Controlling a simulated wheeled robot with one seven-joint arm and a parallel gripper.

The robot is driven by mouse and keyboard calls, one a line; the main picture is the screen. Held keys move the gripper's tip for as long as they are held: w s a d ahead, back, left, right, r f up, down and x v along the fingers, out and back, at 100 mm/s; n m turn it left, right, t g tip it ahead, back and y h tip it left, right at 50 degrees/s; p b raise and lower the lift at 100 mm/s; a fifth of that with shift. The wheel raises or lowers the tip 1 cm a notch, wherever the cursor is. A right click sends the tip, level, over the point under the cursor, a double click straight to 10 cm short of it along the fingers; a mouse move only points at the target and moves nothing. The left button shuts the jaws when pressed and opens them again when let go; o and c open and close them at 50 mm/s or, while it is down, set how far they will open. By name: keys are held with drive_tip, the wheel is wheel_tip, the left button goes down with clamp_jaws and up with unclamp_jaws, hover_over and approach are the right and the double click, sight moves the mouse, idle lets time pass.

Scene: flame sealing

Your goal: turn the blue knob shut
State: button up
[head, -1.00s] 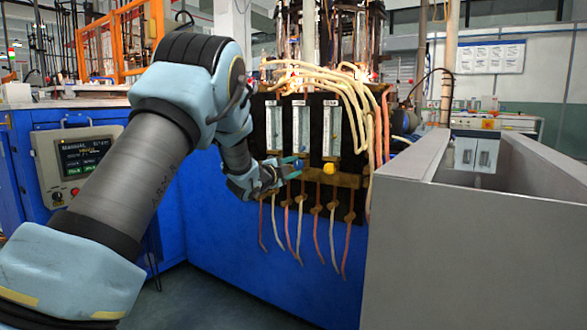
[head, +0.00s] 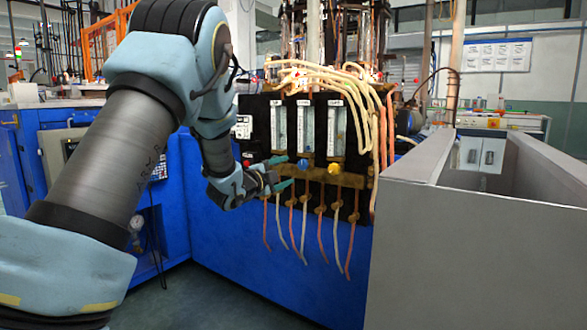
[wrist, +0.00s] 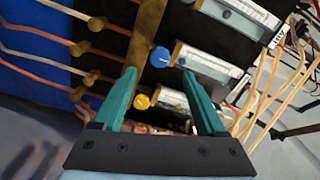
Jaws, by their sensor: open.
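The blue knob (head: 302,165) is on the front of the flowmeter panel, below the middle glass tube. In the wrist view the blue knob (wrist: 160,57) appears between and just beyond the tips of my gripper (wrist: 158,73). My gripper is open and empty, with teal fingers. In the head view my gripper (head: 283,172) is just left of the blue knob, one finger higher than the other. I cannot tell how far the tips are from the knob. How far the knob is turned cannot be read.
A yellow knob (head: 334,168) is right of the blue one; in the wrist view the yellow knob (wrist: 142,102) appears between the fingers. Several hoses (head: 322,228) hang below the panel, and cream tubes (head: 345,85) loop above. A grey bin (head: 450,240) stands at right.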

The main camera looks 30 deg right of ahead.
drive_tip(key=shift+v, duration=1.7)
drive_tip(key=w+a+f+n+t+y, duration=0.1)
drive_tip(key=w+a+f+n+y, duration=0.1)
drive_tip(key=a+n+y, duration=0.45)
drive_tip(key=w+a+f+n+t+y, duration=0.1)
drive_tip(key=w+a+f+n+y, duration=0.15)
drive_tip(key=a, duration=0.75)
drive_tip(key=s+a+f+n+g+y, duration=0.1)
drive_tip(key=s+a+f+n+y, duration=0.3)
drive_tip(key=a+n, duration=0.5)
drive_tip(key=s+a+f+n+g+y, duration=0.1)
drive_tip(key=s+a+f+n+g, duration=0.25)
drive_tip(key=s+a, duration=0.6)
drive_tip(key=s+a+f+n+g+y, duration=0.2)
drive_tip(key=s+a+n+g, duration=0.3)
drive_tip(key=s, duration=0.8)
wheel_tip(320, 180, up, 32)
drive_tip(key=p, duration=3.2)
drive_tip(key=shift+w+a+r+m, duration=0.15)
drive_tip(key=shift+w+a+m, duration=0.1)
drive_tip(key=shift+m, duration=0.1)
